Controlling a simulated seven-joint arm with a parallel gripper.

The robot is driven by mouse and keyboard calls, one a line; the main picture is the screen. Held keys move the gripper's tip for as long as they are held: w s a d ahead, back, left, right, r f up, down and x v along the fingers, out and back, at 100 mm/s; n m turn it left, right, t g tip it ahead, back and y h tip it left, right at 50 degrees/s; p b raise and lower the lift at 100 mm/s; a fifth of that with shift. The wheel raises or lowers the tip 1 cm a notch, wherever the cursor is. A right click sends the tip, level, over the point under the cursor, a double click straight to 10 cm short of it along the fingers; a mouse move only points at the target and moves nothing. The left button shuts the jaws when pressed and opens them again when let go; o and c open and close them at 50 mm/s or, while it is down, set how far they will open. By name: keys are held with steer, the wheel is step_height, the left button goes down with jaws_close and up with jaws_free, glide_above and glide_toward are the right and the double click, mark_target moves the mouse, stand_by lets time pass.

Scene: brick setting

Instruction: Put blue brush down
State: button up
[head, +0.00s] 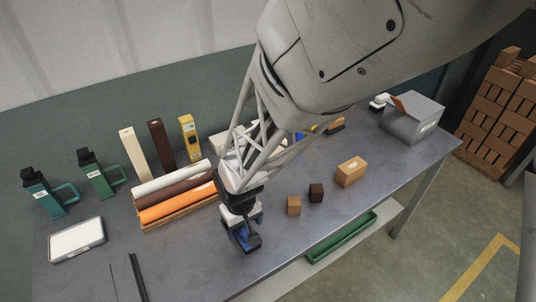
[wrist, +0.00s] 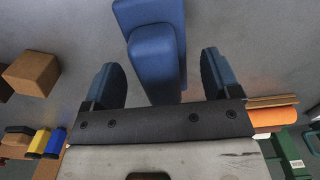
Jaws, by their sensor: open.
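The blue brush (wrist: 157,45) is at the near side of the grey table (head: 285,240). In the wrist view it lies between the two spread fingers of my gripper (wrist: 160,82), with a visible gap on each side. In the head view my gripper (head: 244,236) is low over the table near its front edge, and only a bit of blue shows by it; the arm and fingers hide most of the brush. My gripper is open and holds nothing. The brush appears to rest on the table, though its underside is hidden.
Two small brown cubes (head: 293,205) and a tan block (head: 351,171) stand to the right. White, brown and orange rolls (head: 177,206) lie to the left.

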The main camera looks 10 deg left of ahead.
step_height(320, 180, up, 9)
steer(key=shift+r, duration=0.1)
stand_by(0.4)
stand_by(0.5)
steer(key=shift+w+d+r, duration=0.15)
steer(key=shift+d+r, duration=0.1)
steer(key=shift+d, duration=0.15)
steer(key=w+d+r+m+t, duration=0.1)
steer(key=d+r+m, duration=0.1)
steer(key=d+r, duration=0.5)
steer(key=d+r+m, duration=0.2)
steer(key=d+r, duration=0.2)
steer(key=d, duration=0.8)
steer(key=s+d+r+m, duration=0.2)
steer(key=s+d+r, duration=0.1)
steer(key=d, duration=0.5)
steer(key=s+d+r+m+t, duration=0.1)
steer(key=s+d+r+m, duration=0.2)
steer(key=s+d, duration=0.3)
steer(key=shift+s+d+r+t, duration=0.2)
steer(key=shift+d+r+t, duration=0.1)
steer(key=shift+d, duration=0.65)
steer(key=shift+o, duration=0.4)
steer(key=shift+w+a, duration=0.1)
steer(key=shift+w, duration=0.05)
